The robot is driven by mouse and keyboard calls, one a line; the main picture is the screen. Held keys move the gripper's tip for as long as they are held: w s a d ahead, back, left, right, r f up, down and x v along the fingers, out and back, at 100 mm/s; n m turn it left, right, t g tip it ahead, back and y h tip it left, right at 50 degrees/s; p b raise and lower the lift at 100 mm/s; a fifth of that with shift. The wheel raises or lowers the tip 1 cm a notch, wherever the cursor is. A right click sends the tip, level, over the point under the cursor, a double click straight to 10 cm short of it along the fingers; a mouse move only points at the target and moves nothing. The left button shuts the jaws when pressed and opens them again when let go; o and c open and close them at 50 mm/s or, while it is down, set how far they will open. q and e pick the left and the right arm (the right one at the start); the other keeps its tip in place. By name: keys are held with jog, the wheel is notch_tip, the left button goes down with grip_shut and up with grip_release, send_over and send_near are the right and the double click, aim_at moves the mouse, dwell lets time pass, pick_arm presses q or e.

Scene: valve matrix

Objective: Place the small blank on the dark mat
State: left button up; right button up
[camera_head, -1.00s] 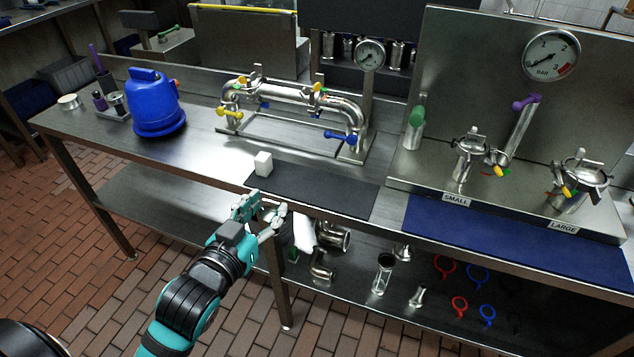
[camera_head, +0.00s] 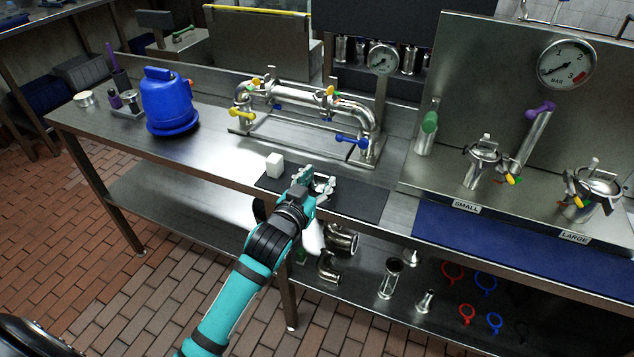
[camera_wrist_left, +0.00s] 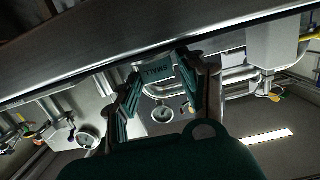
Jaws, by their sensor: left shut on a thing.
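My left gripper (camera_head: 318,184) is over the dark mat (camera_head: 365,202), which lies along the front of the metal bench. In the left wrist view the fingers are shut on the small blank (camera_wrist_left: 158,72), a small greyish piece with lettering on it that looks like "SMALL" upside down. In the head view the blank is mostly hidden by the fingers. I cannot tell whether it touches the mat. My right gripper is not in view.
A pipe assembly with yellow and blue handles (camera_head: 305,100) is behind. A blue container (camera_head: 168,102) stands left. A blue mat (camera_head: 520,243) lies right. Pipe fittings sit on the lower shelf.

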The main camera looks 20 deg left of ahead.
pick_arm(q)
jog(key=shift+f, duration=0.2)
jog(key=o, duration=1.2)
